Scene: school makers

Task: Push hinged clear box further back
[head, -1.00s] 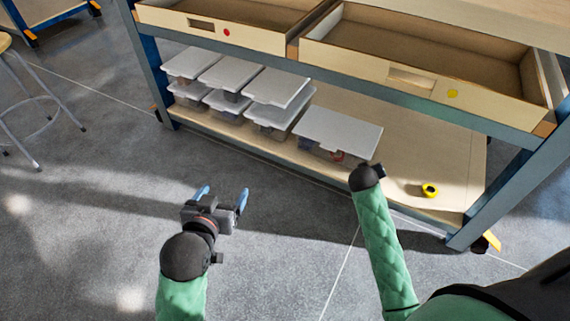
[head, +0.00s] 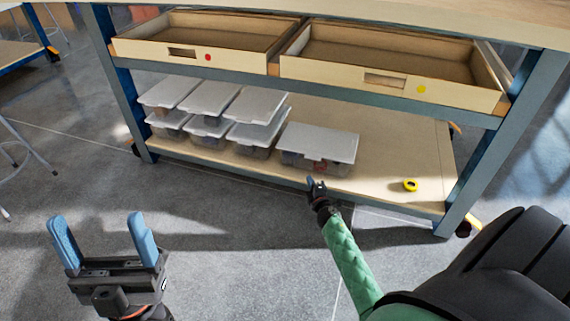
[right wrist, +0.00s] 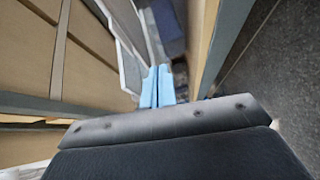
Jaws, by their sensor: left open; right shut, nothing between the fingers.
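The hinged clear box (head: 320,146), with a pale flat lid and dark contents, sits at the front of the bench's lower shelf, right of the stacked boxes. My right gripper (head: 312,182) is low in front of the box, near the shelf's front edge. Its blue fingers (right wrist: 157,84) are shut with nothing between them. A pale box-like edge (right wrist: 131,66) shows beside the fingertips; I cannot tell whether they touch it. My left gripper (head: 100,238) is open and empty over the floor at the lower left, away from the shelf.
Several stacked lidded boxes (head: 208,98) stand left of the clear box. A yellow tape measure (head: 410,185) lies to its right on the wooden shelf (head: 385,150). Two open drawers (head: 200,60) (head: 400,85) overhang the shelf. A blue leg (head: 490,150) bounds the right.

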